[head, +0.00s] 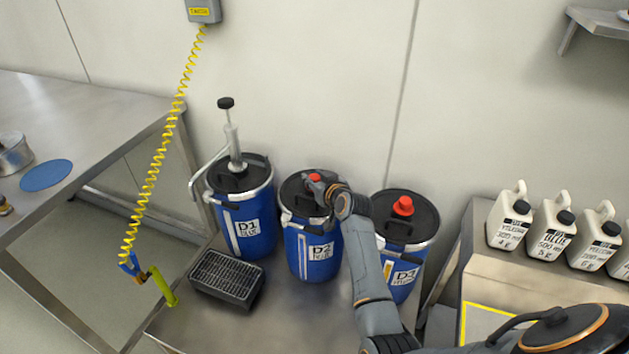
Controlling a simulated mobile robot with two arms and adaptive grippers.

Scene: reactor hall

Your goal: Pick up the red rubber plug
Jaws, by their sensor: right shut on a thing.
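A red rubber plug (315,177) shows at the top of the middle blue drum, labelled D2 (321,262). My right gripper (320,184) is at that plug, over the black lid, and is shut on it. The gripper hides part of the plug, and I cannot tell if the plug is still seated in the lid. Another red plug (403,206) sits on the lid of the right drum, labelled D3 (405,285). My left gripper is not in view.
The left drum, D1 (249,229), carries a hand pump (233,146). A black grated tray (227,278) stands in front of it. A yellow coiled cable (157,170) with a clamp hangs at left. Several white bottles (509,217) stand at right.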

